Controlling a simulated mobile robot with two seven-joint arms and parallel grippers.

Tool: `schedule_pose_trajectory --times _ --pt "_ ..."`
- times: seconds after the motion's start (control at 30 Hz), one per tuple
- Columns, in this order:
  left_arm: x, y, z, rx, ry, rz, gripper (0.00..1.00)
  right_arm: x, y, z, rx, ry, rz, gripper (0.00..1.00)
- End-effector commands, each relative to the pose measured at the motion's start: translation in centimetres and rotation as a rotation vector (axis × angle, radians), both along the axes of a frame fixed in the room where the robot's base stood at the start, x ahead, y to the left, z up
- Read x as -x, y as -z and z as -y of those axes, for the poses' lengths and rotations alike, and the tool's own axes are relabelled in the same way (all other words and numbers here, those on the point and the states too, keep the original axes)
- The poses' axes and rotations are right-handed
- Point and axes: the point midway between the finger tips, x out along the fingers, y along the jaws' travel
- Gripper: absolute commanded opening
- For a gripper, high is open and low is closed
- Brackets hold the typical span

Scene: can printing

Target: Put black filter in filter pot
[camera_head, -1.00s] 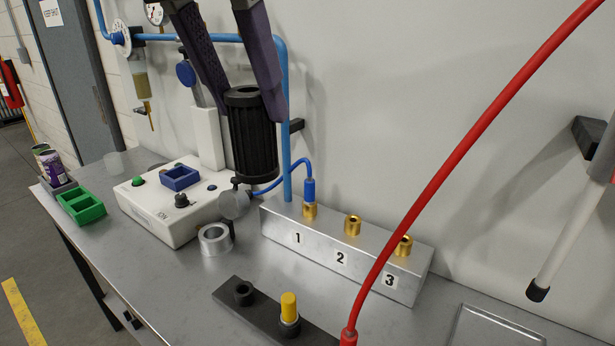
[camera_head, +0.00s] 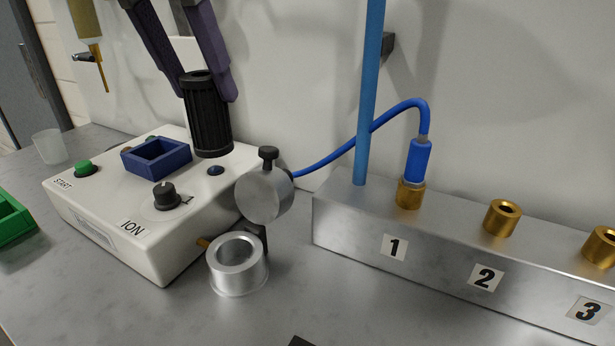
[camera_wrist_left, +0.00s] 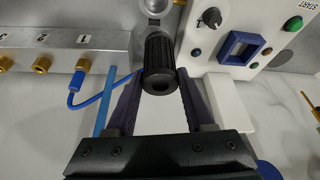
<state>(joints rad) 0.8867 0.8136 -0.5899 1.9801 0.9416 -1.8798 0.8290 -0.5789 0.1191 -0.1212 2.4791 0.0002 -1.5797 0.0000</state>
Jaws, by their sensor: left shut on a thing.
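The black ribbed cylindrical filter (camera_head: 210,122) hangs upright between the fingers of my left gripper (camera_head: 206,98), which is shut on its upper part. It also shows in the left wrist view (camera_wrist_left: 160,68) between the fingers (camera_wrist_left: 158,104). In the head view the filter appears above and left of the filter pot (camera_head: 238,277), apart from it. The pot is a silver metal cup, open at the top and empty inside. Its round metal lid (camera_head: 262,196) with a black knob stands raised behind the cup. My right gripper is in neither view.
A white control box (camera_head: 120,232) with a dial and a blue square holder (camera_head: 157,157) stands left of the pot. A silver block (camera_head: 440,262) with brass fittings, a blue hose (camera_head: 345,148) and an upright blue pipe (camera_head: 368,100) stand to the right. The table in front is mostly clear.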

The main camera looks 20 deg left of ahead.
Motion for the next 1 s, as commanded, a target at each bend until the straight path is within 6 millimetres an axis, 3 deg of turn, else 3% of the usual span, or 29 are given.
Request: schedule_pose_trajectory --times 0.5,1.0 --pt "0.1 13.5 -0.1 -0.001 0.001 -0.006 0.0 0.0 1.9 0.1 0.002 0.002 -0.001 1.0" --pt "0.1 19.6 -0.1 -0.001 0.001 -0.002 0.0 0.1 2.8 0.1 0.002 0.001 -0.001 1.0"
